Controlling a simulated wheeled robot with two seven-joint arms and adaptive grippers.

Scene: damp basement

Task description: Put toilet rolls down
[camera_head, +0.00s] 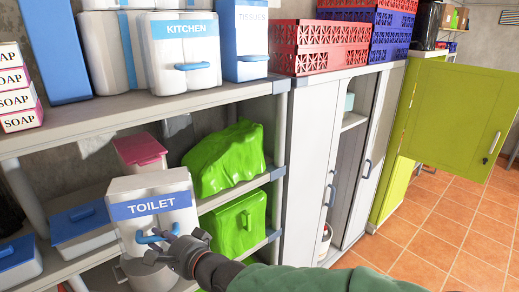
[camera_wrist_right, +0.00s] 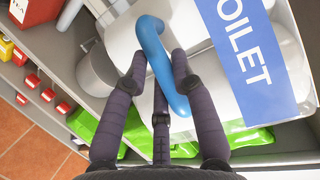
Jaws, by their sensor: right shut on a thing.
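The pack of toilet rolls (camera_head: 150,205) is white with a blue TOILET label and a blue handle. It is upright in front of the shelf unit, near the middle shelf's height. My right gripper (camera_head: 167,240) is shut on its blue handle. In the right wrist view my right gripper (camera_wrist_right: 160,75) has its dark fingers around the blue handle (camera_wrist_right: 152,45), with the pack's label (camera_wrist_right: 245,60) beside it. Whether the pack's base touches a shelf is hidden. My left gripper is not in view.
The grey shelf unit (camera_head: 150,118) holds kitchen rolls (camera_head: 183,52), soap boxes (camera_head: 18,85) and green bags (camera_head: 228,160). Blue-lidded boxes (camera_head: 82,228) stand left of the pack. A white cabinet (camera_head: 310,150) stands right, its door ajar. A green door (camera_head: 455,105) hangs open over tiled floor.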

